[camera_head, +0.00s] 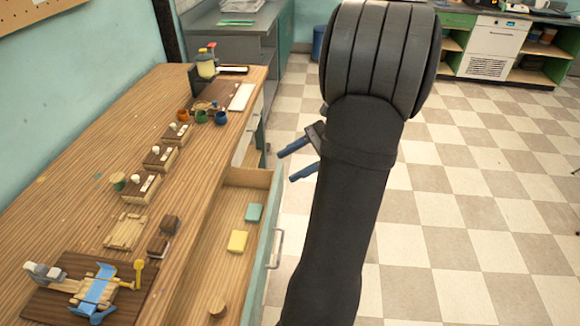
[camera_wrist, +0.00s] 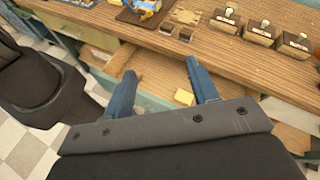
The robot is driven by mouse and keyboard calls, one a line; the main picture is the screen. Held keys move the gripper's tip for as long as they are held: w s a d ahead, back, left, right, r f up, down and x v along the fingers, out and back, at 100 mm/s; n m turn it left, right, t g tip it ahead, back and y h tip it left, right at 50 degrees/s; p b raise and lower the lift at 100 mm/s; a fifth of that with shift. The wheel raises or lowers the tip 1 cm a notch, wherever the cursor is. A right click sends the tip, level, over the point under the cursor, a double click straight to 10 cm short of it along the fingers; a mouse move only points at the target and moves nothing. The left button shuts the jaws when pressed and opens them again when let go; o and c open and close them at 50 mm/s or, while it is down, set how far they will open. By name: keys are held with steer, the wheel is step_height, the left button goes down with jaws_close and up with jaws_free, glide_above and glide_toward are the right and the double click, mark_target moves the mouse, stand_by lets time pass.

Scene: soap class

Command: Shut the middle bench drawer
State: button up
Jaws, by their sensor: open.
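The middle bench drawer (camera_head: 259,262) stands pulled out from the long wooden bench, with a pale teal front and a metal bar handle (camera_head: 275,250). Inside it lie a yellow block (camera_head: 237,241), a teal block (camera_head: 254,212) and a small round wooden piece (camera_head: 217,307). My gripper (camera_head: 286,167) is open and empty, with two blue fingers pointing toward the bench, beyond the drawer's far end in the head view. In the wrist view the fingers (camera_wrist: 162,66) overlap the open drawer, and the yellow block (camera_wrist: 184,97) shows between them. I see no contact with the drawer.
The bench top (camera_head: 110,130) carries several small wooden trays, cups, a pump bottle (camera_head: 206,64) and a wooden jig with a blue strip (camera_head: 98,287). My dark arm hides part of the floor. The checkered floor (camera_head: 480,200) to the right is clear.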

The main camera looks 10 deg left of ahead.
steer(key=c, duration=0.4)
steer(key=shift+m+y, duration=0.5)
steer(key=shift+m, duration=0.1)
steer(key=d+f, duration=0.1)
steer(key=f, duration=0.1)
steer(key=d+f, duration=0.1)
steer(key=f, duration=0.2)
steer(key=shift+w+d+f, duration=0.3)
steer(key=shift+w+d, duration=0.05)
steer(key=shift+d, duration=0.05)
jaws_close()
steer(key=s+d+f+m+t+y, duration=0.1)
steer(key=d+f, duration=0.2)
steer(key=f, duration=0.3)
steer(key=s+d+f+m+t+y, duration=0.1)
steer(key=d+f+m, duration=0.1)
steer(key=f, duration=0.5)
steer(key=m+t+y, duration=0.3)
steer(key=m+t, duration=0.1)
glide_toward(262, 283)
steer(key=a, duration=0.6)
steer(key=shift+a+r, duration=0.3)
steer(key=shift+a, duration=0.1)
